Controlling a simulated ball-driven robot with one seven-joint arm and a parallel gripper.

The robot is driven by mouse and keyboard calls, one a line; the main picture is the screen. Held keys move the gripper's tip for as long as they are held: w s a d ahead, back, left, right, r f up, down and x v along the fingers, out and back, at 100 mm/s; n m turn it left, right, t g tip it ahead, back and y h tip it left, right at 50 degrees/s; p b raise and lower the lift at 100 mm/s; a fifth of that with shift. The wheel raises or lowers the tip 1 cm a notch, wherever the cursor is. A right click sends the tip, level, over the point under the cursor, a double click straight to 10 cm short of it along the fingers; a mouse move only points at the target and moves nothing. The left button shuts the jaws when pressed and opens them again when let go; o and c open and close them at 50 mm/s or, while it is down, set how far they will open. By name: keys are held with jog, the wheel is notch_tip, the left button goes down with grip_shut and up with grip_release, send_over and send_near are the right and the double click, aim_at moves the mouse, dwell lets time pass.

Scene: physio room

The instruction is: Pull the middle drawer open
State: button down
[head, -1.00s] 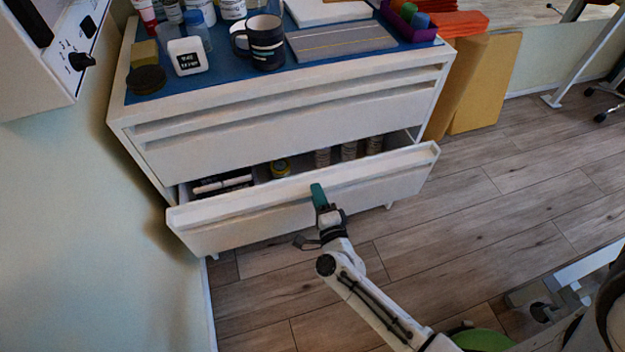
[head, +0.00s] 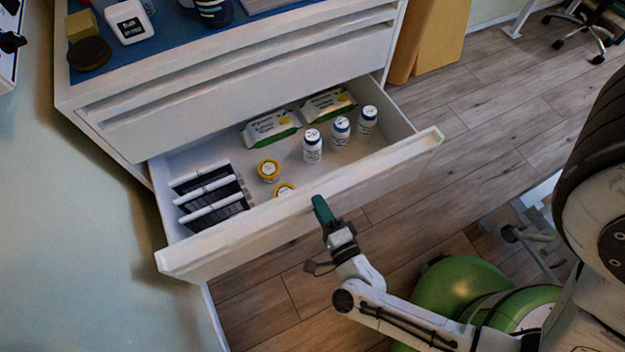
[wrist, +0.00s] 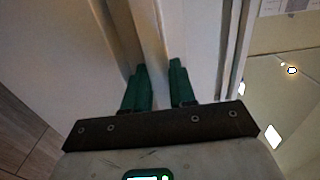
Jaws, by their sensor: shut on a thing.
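The white drawer (head: 390,166) stands well out of the white cabinet (head: 250,95), and its inside shows in the head view. Inside the drawer are white bottles (head: 312,146), yellow-lidded tubs (head: 268,171), wipe packs (head: 270,127) and dark items with white edges (head: 212,197) at the left.
On the blue cabinet top are a white box (head: 129,21), a dark round pad (head: 89,54) and a dark mug (head: 214,12). Tan boards (head: 440,40) lean at the cabinet's right. Wooden floor (head: 510,120) is open at the right.

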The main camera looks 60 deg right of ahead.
jog(key=shift+s+a+f, duration=0.2)
jog(key=shift+s+a, duration=0.25)
jog(key=shift+s, duration=0.2)
jog(key=shift+s+a+f, duration=0.2)
jog(key=shift+s+a, duration=0.2)
jog(key=shift+s, duration=0.2)
jog(key=c, duration=1.2)
grip_release()
jog(key=shift+o, duration=1)
jog(key=shift+w+r, duration=0.1)
jog(key=shift+r, duration=0.1)
jog(key=v, duration=1)
jog(key=shift+s+a, duration=0.2)
jog(key=shift+s, duration=0.15)
